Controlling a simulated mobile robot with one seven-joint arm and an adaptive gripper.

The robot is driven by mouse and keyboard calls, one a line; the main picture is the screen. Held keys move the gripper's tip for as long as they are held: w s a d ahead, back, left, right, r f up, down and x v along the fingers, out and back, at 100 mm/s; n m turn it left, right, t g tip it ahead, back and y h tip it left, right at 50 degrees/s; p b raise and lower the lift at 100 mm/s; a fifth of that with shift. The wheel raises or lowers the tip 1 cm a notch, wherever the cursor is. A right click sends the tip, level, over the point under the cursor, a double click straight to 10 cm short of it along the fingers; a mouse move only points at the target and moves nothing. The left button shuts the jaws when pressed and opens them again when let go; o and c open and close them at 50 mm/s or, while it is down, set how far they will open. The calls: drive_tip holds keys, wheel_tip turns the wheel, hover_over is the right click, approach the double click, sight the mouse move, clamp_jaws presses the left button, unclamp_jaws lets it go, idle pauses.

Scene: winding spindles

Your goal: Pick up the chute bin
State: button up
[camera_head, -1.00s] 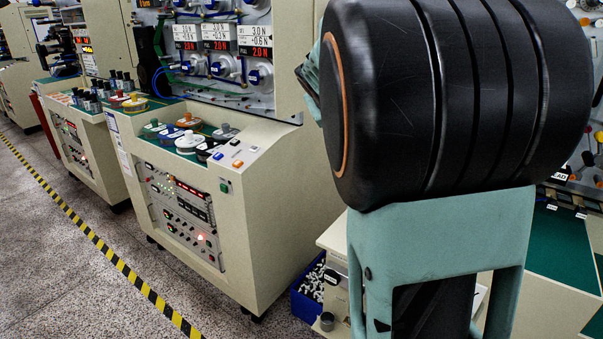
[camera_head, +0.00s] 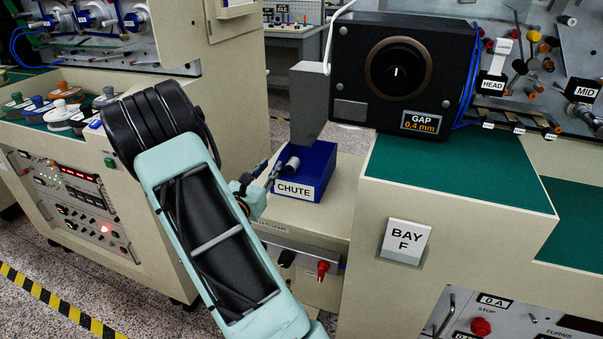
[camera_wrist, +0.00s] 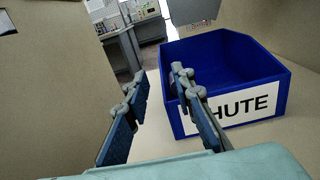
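The chute bin (camera_head: 320,178) is a blue open-topped box with a white CHUTE label on its front. It stands on a beige ledge left of the BAY F cabinet. My gripper (camera_head: 265,177) is at the bin's left front side in the head view. The left finger is clear of the bin.
A grey chute (camera_head: 308,100) hangs just above the bin's back. A black GAP unit (camera_head: 350,60) stands to the right on a green-topped cabinet (camera_head: 450,165). A red knob (camera_head: 323,268) is on the panel below the ledge. A beige machine stands at left.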

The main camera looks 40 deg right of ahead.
sight(283, 150)
drive_tip(key=x, duration=1)
drive_tip(key=shift+w+d+r, duration=0.1)
drive_tip(key=shift+w+d, duration=0.1)
drive_tip(key=shift+d, duration=0.05)
clamp_jaws()
drive_tip(key=shift+r, duration=0.1)
